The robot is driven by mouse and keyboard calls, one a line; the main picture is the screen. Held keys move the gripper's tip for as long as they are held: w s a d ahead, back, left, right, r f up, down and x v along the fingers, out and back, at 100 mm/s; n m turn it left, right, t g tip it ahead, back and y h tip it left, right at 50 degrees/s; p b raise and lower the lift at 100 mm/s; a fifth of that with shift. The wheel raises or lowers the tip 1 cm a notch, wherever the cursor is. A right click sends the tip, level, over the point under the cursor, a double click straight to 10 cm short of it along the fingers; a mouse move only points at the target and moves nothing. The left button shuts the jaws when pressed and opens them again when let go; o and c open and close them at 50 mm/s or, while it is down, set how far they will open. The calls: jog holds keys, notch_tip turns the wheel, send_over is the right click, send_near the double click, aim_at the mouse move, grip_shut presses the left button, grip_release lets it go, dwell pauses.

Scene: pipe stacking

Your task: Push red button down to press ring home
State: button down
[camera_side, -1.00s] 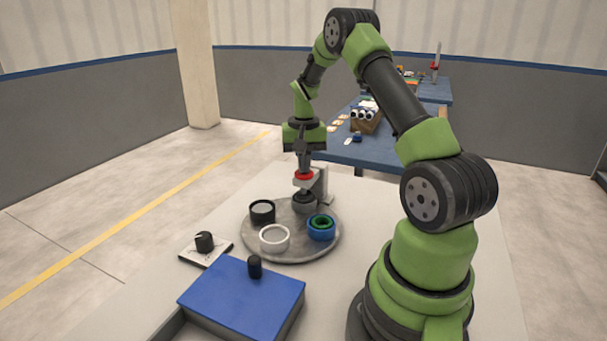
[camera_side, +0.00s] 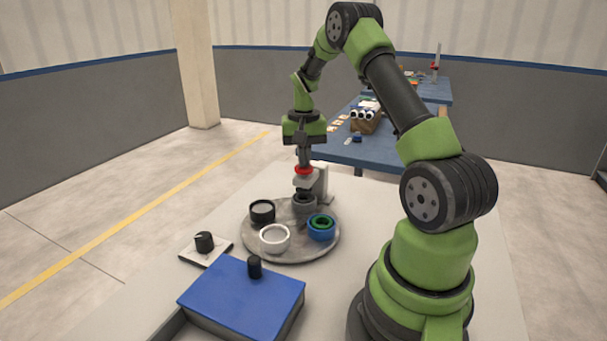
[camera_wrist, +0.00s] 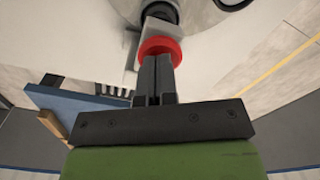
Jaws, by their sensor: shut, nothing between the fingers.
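The red button (camera_side: 304,170) sits on top of the small grey press (camera_side: 319,184) at the back of the round turntable (camera_side: 290,249). My gripper (camera_side: 304,164) is shut and empty, pointing down right above the button. In the wrist view the closed fingertips (camera_wrist: 156,62) overlap the red button (camera_wrist: 160,46); I cannot tell whether they touch it. Under the press is a dark grey ring (camera_side: 304,204), partly hidden by the press head. A black ring (camera_side: 262,212), a white ring (camera_side: 274,238) and a blue ring with a green one inside (camera_side: 321,228) stand on the turntable.
A black knob (camera_side: 204,242) on a white plate stands left of the turntable. A blue-lidded box (camera_side: 242,297) with a black handle is in front. A blue table (camera_side: 364,152) with items stands behind. My arm stands at the right.

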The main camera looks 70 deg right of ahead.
jog(key=shift+r, duration=2.5)
jog(key=shift+r, duration=0.1)
jog(key=s+a+r+n+t, duration=0.1)
jog(key=a+r+n+t, duration=0.1)
jog(key=a+r, duration=0.5)
jog(key=s+a+r+n+t, duration=0.1)
jog(key=a+r+n+t, duration=0.1)
jog(key=a+r, duration=0.5)
jog(key=s+a+f+n+t+y, duration=0.1)
jog(key=s+a+n+t+y, duration=0.1)
jog(key=s+a, duration=0.9)
jog(key=a+n+t, duration=0.1)
jog(key=a+n, duration=0.1)
jog(key=a, duration=0.1)
jog(key=shift+s, duration=0.35)
jog(key=shift+a+f, duration=0.1)
